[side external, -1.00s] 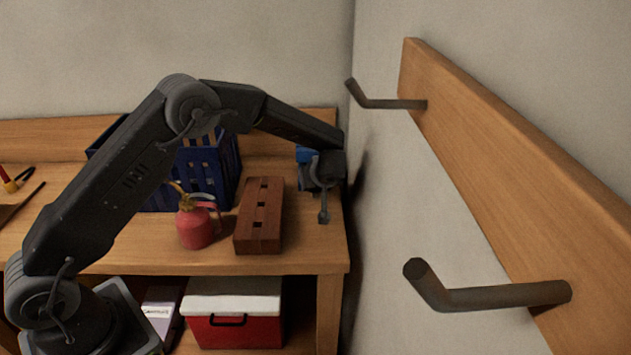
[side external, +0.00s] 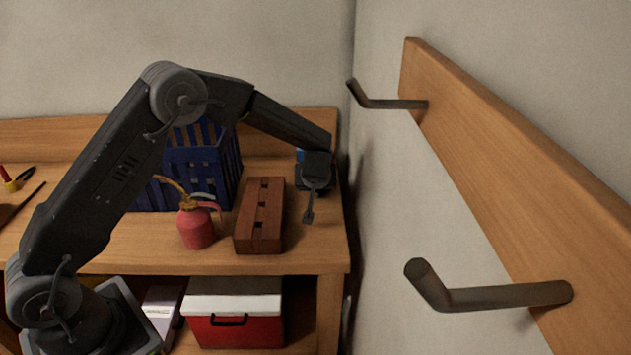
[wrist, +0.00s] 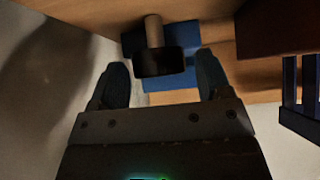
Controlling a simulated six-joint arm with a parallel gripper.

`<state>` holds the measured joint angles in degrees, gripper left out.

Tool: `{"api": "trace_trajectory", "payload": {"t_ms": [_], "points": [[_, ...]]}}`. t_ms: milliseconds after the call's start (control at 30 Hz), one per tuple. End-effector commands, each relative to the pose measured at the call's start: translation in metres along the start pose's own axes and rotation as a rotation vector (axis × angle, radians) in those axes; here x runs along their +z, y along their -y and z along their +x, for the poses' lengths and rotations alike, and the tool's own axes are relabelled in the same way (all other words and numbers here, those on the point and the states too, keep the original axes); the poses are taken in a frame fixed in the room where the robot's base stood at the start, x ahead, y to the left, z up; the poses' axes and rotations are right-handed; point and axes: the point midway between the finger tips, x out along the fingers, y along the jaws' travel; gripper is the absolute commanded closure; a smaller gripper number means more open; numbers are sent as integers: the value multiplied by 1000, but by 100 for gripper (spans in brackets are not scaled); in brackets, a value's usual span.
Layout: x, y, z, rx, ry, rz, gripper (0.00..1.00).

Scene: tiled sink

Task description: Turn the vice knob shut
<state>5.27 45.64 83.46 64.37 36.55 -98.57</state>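The blue vice (side external: 301,156) is at the right end of the bench, mostly hidden behind my gripper (side external: 313,178). In the wrist view the vice (wrist: 212,33) shows blue parts with a dark block (wrist: 160,63) and a pale round bar (wrist: 153,30) at its middle. My gripper (wrist: 161,76) is open there, one finger on each side of the dark block, with gaps between. I cannot tell which of these parts is the knob, and no finger visibly touches the vice.
A reddish-brown brick-like block (side external: 260,215) lies just left of the vice. A red oil can (side external: 196,225) and a blue crate (side external: 214,170) stand farther left. The wall (side external: 375,200) rises close on the right, with a hook rail (side external: 500,150). A red cooler (side external: 235,325) sits below.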

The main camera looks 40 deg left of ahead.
Motion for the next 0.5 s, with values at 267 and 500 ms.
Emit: {"api": "trace_trajectory", "payload": {"t_ms": [267,500], "points": [[0,0,-1,0,0,-1,25],[-1,-1,-30,3,-1,-2,25]]}}
